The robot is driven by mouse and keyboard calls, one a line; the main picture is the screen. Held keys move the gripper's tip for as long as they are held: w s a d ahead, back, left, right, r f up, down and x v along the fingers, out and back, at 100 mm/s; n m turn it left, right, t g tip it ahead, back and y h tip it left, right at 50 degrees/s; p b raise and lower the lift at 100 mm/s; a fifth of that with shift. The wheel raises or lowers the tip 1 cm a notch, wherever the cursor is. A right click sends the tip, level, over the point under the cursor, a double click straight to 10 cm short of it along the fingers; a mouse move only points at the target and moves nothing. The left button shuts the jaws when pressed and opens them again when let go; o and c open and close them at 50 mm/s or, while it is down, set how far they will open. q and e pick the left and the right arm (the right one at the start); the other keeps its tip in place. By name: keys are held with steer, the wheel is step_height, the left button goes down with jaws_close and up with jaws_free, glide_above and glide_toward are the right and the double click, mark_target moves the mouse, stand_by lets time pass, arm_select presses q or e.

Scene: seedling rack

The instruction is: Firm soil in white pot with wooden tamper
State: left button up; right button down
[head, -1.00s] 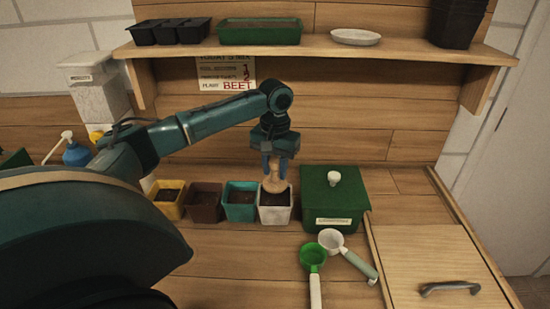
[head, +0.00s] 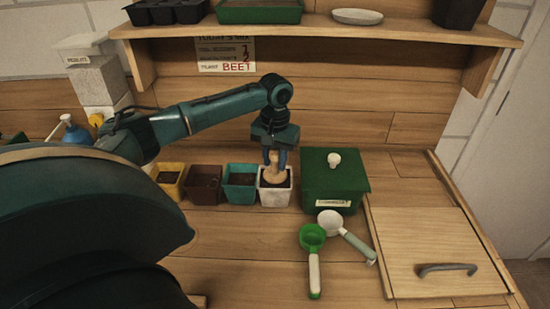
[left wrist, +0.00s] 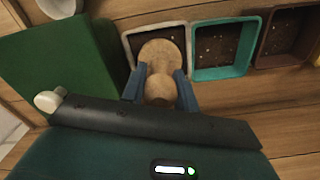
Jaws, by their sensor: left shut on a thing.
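The white pot (head: 275,198) stands on the bench at the right end of a row of pots, with dark soil in it. My left gripper (head: 274,155) is above this pot, pointing down, and is shut on the wooden tamper (head: 271,174). The tamper's lower end is inside the pot's rim at the soil; whether it touches the soil I cannot tell. In the left wrist view the tamper (left wrist: 160,68) sits between the blue fingers (left wrist: 159,88), over the white pot (left wrist: 128,44). My right gripper is not in view.
Teal (head: 240,186), brown (head: 204,186) and yellow (head: 170,182) pots stand left of the white pot. A green lidded box (head: 335,182) is close on the right. Green (head: 312,238) and white (head: 331,223) scoops lie in front. A shelf (head: 320,33) runs above.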

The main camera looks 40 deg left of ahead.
arm_select(q)
steer(key=shift+f, duration=1)
stand_by(1.1)
steer(key=shift+r, duration=4.75)
